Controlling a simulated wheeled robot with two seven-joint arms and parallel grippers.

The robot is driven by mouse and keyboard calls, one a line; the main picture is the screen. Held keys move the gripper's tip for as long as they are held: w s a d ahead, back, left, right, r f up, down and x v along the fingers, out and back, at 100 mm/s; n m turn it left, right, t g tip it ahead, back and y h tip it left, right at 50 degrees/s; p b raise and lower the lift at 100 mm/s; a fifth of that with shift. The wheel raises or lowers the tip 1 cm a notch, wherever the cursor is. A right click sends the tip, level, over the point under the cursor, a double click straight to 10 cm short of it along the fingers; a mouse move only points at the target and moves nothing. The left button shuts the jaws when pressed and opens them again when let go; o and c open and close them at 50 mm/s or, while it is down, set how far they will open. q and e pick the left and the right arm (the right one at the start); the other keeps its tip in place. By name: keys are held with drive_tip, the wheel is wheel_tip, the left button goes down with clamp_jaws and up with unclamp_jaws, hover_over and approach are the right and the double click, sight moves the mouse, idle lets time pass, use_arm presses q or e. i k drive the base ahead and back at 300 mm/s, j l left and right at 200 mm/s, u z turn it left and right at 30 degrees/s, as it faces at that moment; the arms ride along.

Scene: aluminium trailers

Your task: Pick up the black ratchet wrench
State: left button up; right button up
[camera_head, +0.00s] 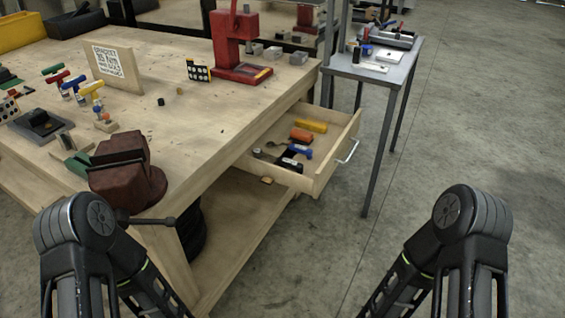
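An open wooden drawer (335,160) sticks out from the workbench's right side and holds several small tools. A black tool (290,164) lies near its front corner, and dark metal pieces lie to the left of it. They are too small for me to tell for sure which is the ratchet wrench. Orange (301,135), yellow (311,126) and blue (299,151) items lie beside them. My two arms show at the bottom left and bottom right, well apart from the drawer. Both grippers are below the picture's edge.
The concrete floor at right is clear.

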sight(257, 153)
drive_tip(key=i+l+u, duration=0.1)
drive_tip(key=u, duration=0.3)
drive_tip(key=l+u, duration=0.15)
drive_tip(key=u, duration=0.3)
drive_tip(key=i+l+u, duration=0.1)
drive_tip(key=u, duration=0.3)
drive_tip(key=l+u, duration=0.55)
drive_tip(key=l, duration=0.3)
drive_tip(key=k+l+u, duration=0.1)
drive_tip(key=l, duration=0.35)
drive_tip(key=l+u, duration=0.15)
drive_tip(key=l, duration=0.3)
drive_tip(key=k, duration=0.05)
